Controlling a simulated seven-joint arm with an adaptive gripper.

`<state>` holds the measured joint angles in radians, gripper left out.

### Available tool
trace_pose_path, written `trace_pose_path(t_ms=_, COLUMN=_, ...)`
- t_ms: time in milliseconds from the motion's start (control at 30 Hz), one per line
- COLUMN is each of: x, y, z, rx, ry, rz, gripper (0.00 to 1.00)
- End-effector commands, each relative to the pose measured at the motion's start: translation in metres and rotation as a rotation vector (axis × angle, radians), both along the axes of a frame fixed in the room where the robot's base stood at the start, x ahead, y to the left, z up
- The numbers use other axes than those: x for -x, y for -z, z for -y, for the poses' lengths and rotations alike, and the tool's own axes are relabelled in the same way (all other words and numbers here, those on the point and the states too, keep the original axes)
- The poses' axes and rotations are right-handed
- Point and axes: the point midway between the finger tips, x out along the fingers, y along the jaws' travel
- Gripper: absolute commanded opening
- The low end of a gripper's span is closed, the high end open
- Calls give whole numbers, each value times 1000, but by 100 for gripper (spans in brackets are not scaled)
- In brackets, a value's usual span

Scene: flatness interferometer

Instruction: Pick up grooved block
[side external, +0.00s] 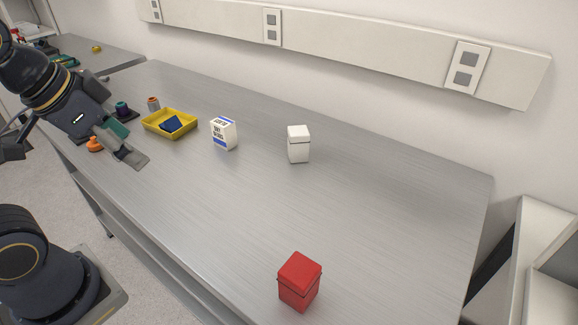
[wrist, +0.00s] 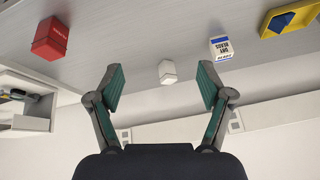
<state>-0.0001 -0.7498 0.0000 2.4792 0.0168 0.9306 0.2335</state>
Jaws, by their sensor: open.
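No block is plainly marked as the grooved block. A white block (side external: 299,146) with a line around it near its top stands upright at the middle back of the bench; the wrist view shows it small and far off, between my fingers (wrist: 167,72). A red block (side external: 299,283) with a similar line stands near the front; it is at upper left in the wrist view (wrist: 51,39). My gripper (side external: 128,146) is open and empty over the left part of the bench, apart from both blocks. Its two teal-padded fingers are spread in the wrist view (wrist: 161,80).
A yellow tray (side external: 151,125) holds a dark blue piece (side external: 172,124). A white and blue desiccant pack (side external: 223,133) stands between tray and white block. An orange piece (side external: 95,145) and a small cylinder (side external: 153,103) are near my gripper.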

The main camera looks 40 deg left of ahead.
Motion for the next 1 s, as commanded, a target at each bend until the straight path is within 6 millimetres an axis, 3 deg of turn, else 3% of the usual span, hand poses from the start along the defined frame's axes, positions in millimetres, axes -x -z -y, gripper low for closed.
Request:
trace_pose_path(t_ms=167, x=-35, y=-59, z=-16, rx=-252, ry=329, rz=31, gripper=79)
trace_pose_path(t_ms=300, x=-84, y=-100, z=-43, rx=-469, ry=581, rz=-44, gripper=79)
trace_pose_path(t_ms=400, x=-126, y=-118, z=-70, rx=-596, ry=742, rz=-129, gripper=79)
trace_pose_path(t_ms=500, x=-172, y=-124, z=-106, rx=-695, ry=888, rz=-238, gripper=79)
trace_pose_path(t_ms=667, x=-239, y=-99, z=-173, rx=-767, ry=1071, rz=-426, gripper=79)
trace_pose_path(t_ms=800, x=-276, y=-50, z=-232, rx=-745, ry=1141, rz=-564, gripper=79)
trace_pose_path(t_ms=900, x=-288, y=-9, z=-263, rx=-699, ry=1132, rz=-625, gripper=79)
trace_pose_path(t_ms=1000, x=-289, y=27, z=-282, rx=-648, ry=1127, rz=-666, gripper=79)
